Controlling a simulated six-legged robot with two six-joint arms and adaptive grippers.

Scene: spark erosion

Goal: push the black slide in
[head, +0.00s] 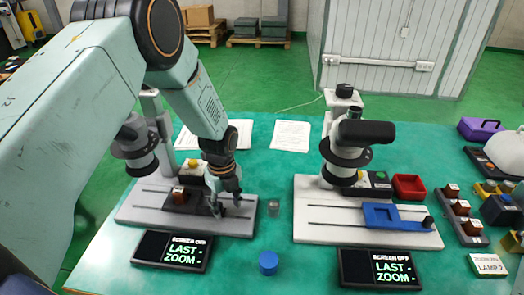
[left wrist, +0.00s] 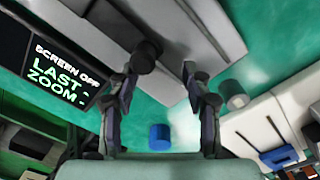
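My left gripper (head: 226,204) is over the right part of this base, pointing down. In the left wrist view its fingers (left wrist: 160,84) are spread, with the knob just beyond the left fingertip; whether they touch is unclear. My right gripper is not in view.
Two screens (head: 172,250) lie in front. A second microscope (head: 342,150) with a blue slide (head: 382,215) stands to the right, beside a red tray (head: 409,187).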

